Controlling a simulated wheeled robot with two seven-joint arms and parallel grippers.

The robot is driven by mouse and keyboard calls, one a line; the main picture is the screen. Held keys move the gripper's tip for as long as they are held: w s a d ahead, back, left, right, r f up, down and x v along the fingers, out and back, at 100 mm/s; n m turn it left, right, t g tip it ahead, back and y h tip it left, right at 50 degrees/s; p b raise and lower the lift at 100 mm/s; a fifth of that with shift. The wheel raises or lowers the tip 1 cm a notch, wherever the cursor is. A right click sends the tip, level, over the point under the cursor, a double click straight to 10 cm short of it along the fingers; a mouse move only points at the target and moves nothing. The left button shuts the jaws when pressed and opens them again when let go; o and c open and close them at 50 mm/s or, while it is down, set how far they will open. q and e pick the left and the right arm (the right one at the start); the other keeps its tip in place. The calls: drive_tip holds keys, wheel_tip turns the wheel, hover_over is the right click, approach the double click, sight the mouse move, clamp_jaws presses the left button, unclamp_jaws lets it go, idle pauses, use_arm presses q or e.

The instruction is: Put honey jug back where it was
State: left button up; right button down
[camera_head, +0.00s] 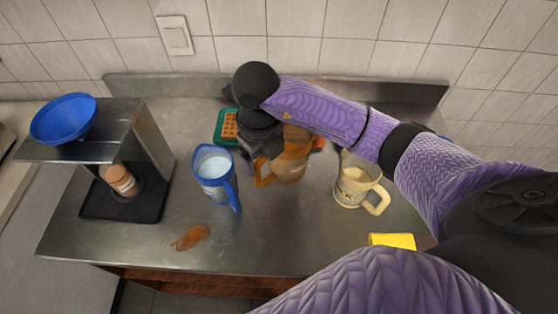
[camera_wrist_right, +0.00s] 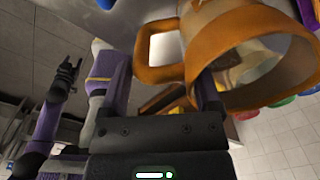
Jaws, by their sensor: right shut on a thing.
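The honey jug (camera_head: 291,163) is amber-brown with an orange rim and handle. It is right of the blue jug, partly hidden behind my right gripper and arm in the head view. My right gripper (camera_head: 262,150) is shut on the jug by its handle side. In the wrist view the orange handle (camera_wrist_right: 152,75) and open mouth of the jug are close above the fingers. I cannot tell whether the jug's base touches the counter. My left gripper (camera_wrist_right: 68,72) shows small and empty in the wrist view, away from the jug; its jaws are too small to judge.
A blue jug (camera_head: 225,188) with white contents stands left, a cream jug (camera_head: 353,187) right. A green tray (camera_head: 219,131) with a waffle (camera_head: 230,126) is behind. A brown spill (camera_head: 190,237) lies in front. A metal stand (camera_head: 152,145) with a blue funnel (camera_head: 63,118) is far left.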

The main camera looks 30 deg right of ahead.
sight(265, 181)
use_arm(q)
drive_tip(key=shift+s+a+f+b, duration=0.4)
drive_tip(key=shift+a+f+b, duration=0.15)
drive_tip(key=shift+f+b, duration=0.1)
use_arm(e)
wheel_tip(265, 181, down, 10)
drive_tip(key=shift+r, duration=0.1)
use_arm(q)
drive_tip(key=shift+d+f, duration=0.1)
use_arm(e)
unclamp_jaws()
drive_tip(key=shift+s+f, duration=0.1)
drive_tip(key=shift+f, duration=0.1)
use_arm(q)
drive_tip(key=shift+d, duration=0.4)
use_arm(e)
drive_tip(key=shift+r, duration=0.35)
use_arm(q)
drive_tip(key=shift+w+a+r+p, duration=0.15)
drive_tip(key=shift+a+r+p, duration=0.2)
drive_tip(key=shift+r+p, duration=0.4)
use_arm(e)
wheel_tip(265, 181, up, 12)
drive_tip(key=shift+a+f, duration=0.1)
drive_tip(key=shift+f, duration=0.05)
